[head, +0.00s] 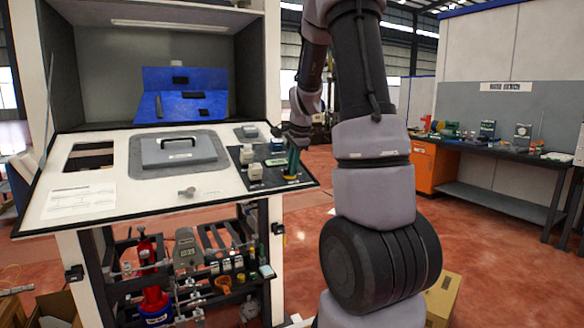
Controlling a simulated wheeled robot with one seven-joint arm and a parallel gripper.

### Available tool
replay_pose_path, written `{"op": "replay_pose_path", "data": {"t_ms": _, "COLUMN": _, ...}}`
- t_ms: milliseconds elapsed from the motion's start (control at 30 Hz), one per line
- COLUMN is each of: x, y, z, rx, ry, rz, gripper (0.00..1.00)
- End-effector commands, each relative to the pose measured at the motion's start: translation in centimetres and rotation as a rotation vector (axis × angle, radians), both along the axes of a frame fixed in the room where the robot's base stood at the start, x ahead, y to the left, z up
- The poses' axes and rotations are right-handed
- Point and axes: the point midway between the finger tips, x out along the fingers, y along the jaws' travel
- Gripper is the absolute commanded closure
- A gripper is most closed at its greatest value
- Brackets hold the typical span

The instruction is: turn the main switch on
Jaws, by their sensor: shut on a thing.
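The white sloped worktop (115,168) carries a black control panel (262,185) at its right end. Small cream switch-like blocks (255,172) and a green-framed display (275,162) sit on this panel. I cannot tell by label which part is the main switch. A teal-green upright piece (292,162) stands at the panel's right side. My gripper (291,146) reaches down to it from above and appears shut on its top. The fingertips are small, dark and partly hidden, so the exact hold is unclear.
A grey lidded hatch (178,150) and a small metal knob (187,191) are on the worktop. A blue fixture (185,95) stands in the cabinet behind. A shelf below holds bottles and a red pump (150,275). A long bench (490,150) stands far right; a cardboard box (443,298) lies on the floor.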

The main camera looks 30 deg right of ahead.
Motion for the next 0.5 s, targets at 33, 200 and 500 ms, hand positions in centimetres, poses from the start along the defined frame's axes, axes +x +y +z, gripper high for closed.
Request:
{"op": "replay_pose_path", "data": {"t_ms": 33, "x": 0.03, "y": -0.07, "z": 0.07, "rx": 0.001, "ry": -0.002, "rz": -0.004, "gripper": 1.00}}
{"op": "replay_pose_path", "data": {"t_ms": 200, "x": 0.03, "y": -0.07, "z": 0.07, "rx": 0.001, "ry": -0.002, "rz": -0.005, "gripper": 1.00}}
{"op": "replay_pose_path", "data": {"t_ms": 500, "x": 0.01, "y": -0.05, "z": 0.05, "rx": 0.002, "ry": -0.001, "rz": -0.004, "gripper": 0.55}}
